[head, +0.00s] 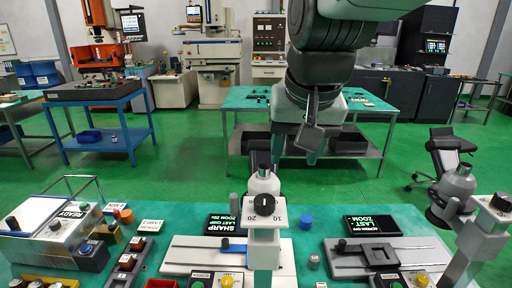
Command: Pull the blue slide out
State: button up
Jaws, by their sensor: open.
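A pale stage plate (190,256) on the teal bench carries a slide with a small dark blue knob (225,244) and a dark blue bar running right from it. The bar's right end is hidden behind the white column of a microscope-like device (264,232). My gripper (295,153) hangs from above, beyond the bench's far edge in the picture and above and right of the slide. Its fingers point down, are apart and hold nothing visible. It is well clear of the slide.
A second device at the right has a black slide (380,256) and a screen (372,225). Another screen (232,225) stands behind the pale plate. A blue cylinder (305,222) stands between them. A box marked READY (62,232) is at left.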

jog(key=w+a+f+g, duration=0.1)
jog(key=w+a+f, duration=0.2)
jog(key=w+a, duration=0.3)
jog(key=m+g, duration=0.2)
jog(key=g, duration=0.1)
send_over(225, 240)
notch_tip(225, 240, down, 26)
jog(key=shift+h, duration=0.4)
notch_tip(225, 240, down, 11)
jog(key=shift+f, duration=0.15)
grip_shut()
